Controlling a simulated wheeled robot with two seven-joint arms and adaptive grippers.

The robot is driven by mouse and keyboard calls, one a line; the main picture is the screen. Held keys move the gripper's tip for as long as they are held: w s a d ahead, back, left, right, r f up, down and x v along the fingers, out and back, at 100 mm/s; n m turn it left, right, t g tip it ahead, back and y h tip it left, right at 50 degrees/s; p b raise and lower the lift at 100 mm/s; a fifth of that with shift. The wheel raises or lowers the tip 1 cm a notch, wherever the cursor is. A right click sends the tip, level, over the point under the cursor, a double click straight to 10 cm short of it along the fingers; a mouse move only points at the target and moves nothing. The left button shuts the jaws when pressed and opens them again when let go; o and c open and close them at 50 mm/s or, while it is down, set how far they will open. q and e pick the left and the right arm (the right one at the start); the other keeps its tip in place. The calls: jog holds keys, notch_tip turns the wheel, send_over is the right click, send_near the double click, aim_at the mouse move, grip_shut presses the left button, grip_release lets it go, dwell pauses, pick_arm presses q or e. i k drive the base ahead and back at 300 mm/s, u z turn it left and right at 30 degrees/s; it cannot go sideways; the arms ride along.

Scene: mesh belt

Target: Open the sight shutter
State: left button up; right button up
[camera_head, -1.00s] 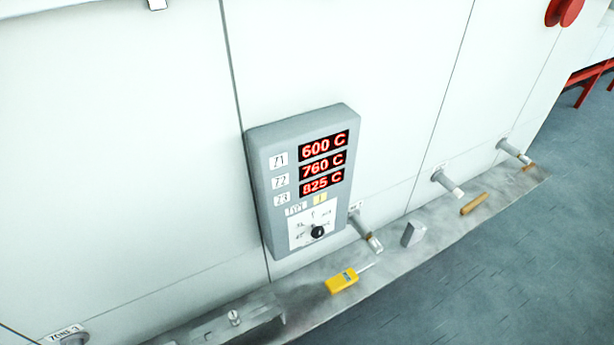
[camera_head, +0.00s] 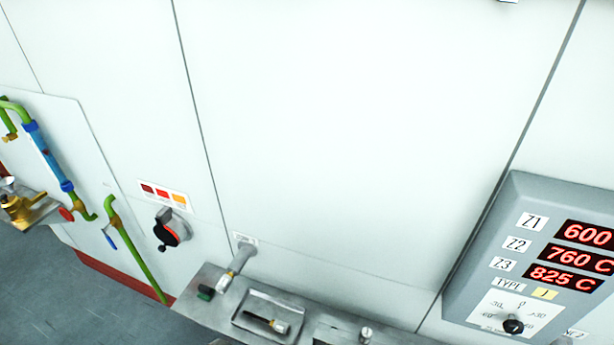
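What looks like the sight shutter is a small dark round cover (camera_head: 167,232) on the white wall, left of the middle in the head view. It has a grey tab at its top and a small dark knob at its lower left. A thin reddish edge shows at its right side. A label with red to orange colour patches (camera_head: 164,195) is fixed just above it. How far the cover stands over the port is too small to tell. Neither of my grippers is in view.
A metal shelf (camera_head: 205,325) runs along the wall below, with a recessed tray holding a dark-handled tool (camera_head: 262,322). A capped pipe stub (camera_head: 238,262) juts above it. Green and blue piping (camera_head: 47,155) is at left. A temperature display panel (camera_head: 505,275) is at right.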

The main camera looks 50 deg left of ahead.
aim_at(167, 237)
jog(key=u, duration=3.3)
jog(key=i, duration=0.35)
